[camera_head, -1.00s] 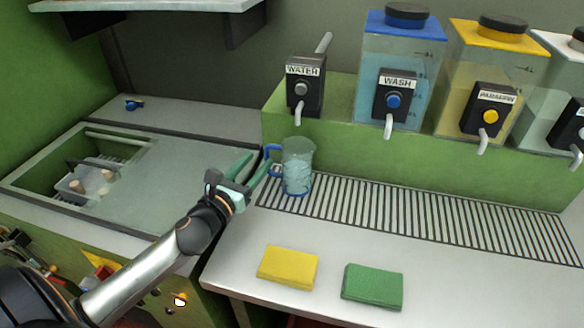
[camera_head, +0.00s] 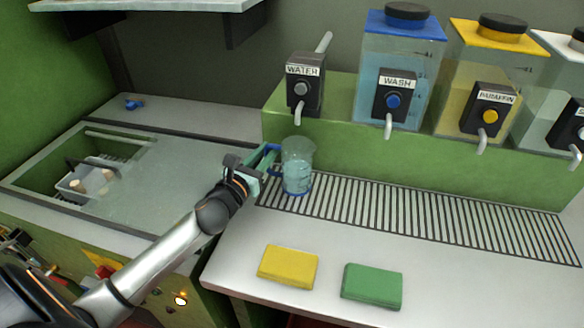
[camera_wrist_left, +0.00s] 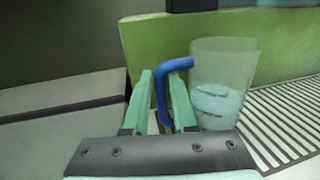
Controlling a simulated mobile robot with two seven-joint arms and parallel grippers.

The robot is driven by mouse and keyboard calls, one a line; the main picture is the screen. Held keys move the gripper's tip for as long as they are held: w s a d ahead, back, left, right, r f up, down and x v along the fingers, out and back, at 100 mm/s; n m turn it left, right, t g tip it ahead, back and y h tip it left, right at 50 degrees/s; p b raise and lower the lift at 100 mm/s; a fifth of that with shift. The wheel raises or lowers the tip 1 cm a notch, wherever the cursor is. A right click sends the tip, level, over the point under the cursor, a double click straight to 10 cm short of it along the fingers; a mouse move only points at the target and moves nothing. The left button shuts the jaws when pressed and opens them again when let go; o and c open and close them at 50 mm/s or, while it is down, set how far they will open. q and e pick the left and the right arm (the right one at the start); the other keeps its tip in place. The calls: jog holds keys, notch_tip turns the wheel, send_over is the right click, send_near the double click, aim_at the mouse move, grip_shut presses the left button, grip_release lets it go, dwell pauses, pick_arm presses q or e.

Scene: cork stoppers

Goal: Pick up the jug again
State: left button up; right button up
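The jug (camera_head: 298,168) is a clear beaker with a blue handle and pale blue liquid low inside. It stands upright at the left end of the slatted drain grate, below the WATER tap. In the left wrist view the jug (camera_wrist_left: 222,85) is right of the fingers. My left gripper (camera_head: 268,158) is at the jug's left side. Its green fingers (camera_wrist_left: 161,95) stand on either side of the blue handle (camera_wrist_left: 161,88), with narrow gaps beside it, so they look parted rather than clamped. My right gripper is not in view.
The WATER tap (camera_head: 298,112) hangs just above the jug. Blue WASH (camera_head: 400,55) and yellow paraffin (camera_head: 492,70) tanks stand behind. A yellow sponge (camera_head: 288,266) and a green sponge (camera_head: 372,286) lie in front. A sink (camera_head: 40,165) with a basket is left.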

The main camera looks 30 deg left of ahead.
pick_arm(q)
grip_shut()
dwell(1.0)
